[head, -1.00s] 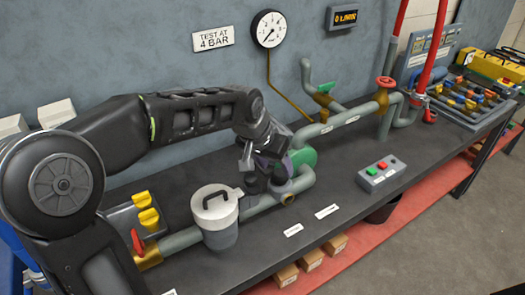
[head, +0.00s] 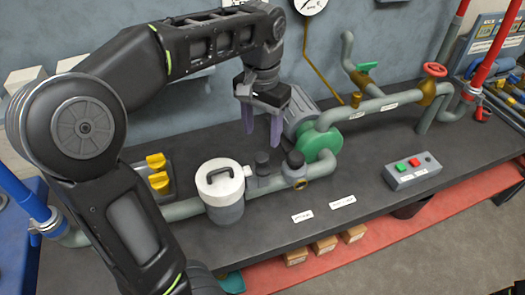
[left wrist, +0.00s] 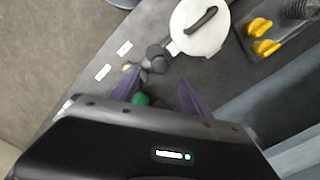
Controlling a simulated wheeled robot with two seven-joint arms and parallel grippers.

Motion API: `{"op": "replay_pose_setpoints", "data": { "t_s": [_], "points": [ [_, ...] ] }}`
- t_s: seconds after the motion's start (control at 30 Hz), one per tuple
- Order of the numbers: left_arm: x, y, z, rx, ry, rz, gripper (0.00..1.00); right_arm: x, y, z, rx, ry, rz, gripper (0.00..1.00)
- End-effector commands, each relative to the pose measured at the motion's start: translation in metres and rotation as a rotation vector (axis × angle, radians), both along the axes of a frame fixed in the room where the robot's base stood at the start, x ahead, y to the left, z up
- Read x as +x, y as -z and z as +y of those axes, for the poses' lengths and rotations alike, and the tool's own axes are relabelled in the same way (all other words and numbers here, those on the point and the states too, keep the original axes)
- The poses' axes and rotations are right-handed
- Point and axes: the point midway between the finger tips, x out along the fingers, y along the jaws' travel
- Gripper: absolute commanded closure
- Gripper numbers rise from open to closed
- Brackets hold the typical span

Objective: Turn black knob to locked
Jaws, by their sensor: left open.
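I cannot tell which setting either is at. Black knob tops also show in the left wrist view (left wrist: 157,58), small and blurred. My left gripper (head: 262,134), with purple fingers pointing down, is open and empty. It is above and behind the knobs, in front of the pump motor, apart from both. In the left wrist view its fingers (left wrist: 160,92) are spread. My right gripper is out of view.
The white-lidded canister (head: 222,188) stands left of the knobs; two yellow handles (head: 157,171) are further left. The green pump (head: 318,140) is at the right. A grey box (head: 412,171) with green and red buttons sits on the dark bench. Bench space before the pipe is clear, except for labels.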

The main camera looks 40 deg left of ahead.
Motion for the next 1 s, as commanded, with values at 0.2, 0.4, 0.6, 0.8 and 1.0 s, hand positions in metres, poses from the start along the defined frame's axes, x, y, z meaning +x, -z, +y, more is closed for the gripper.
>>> {"op": "replay_pose_setpoints", "data": {
  "t_s": [0.2,0.4,0.6,0.8,1.0],
  "points": [
    [0.000,0.009,0.000,0.000,0.000,0.002,0.44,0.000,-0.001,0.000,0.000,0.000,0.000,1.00],
    [0.000,0.036,0.000,0.000,0.000,0.003,0.44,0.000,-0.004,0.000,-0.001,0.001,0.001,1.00],
    [0.000,0.066,0.000,-0.001,0.000,0.003,0.44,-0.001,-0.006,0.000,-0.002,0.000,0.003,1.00],
    [0.000,0.078,0.000,-0.001,0.000,-0.001,0.44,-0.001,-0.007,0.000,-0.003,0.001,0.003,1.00],
    [0.000,0.078,0.000,-0.001,0.000,-0.002,0.44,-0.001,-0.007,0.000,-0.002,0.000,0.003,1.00]
  ]
}}
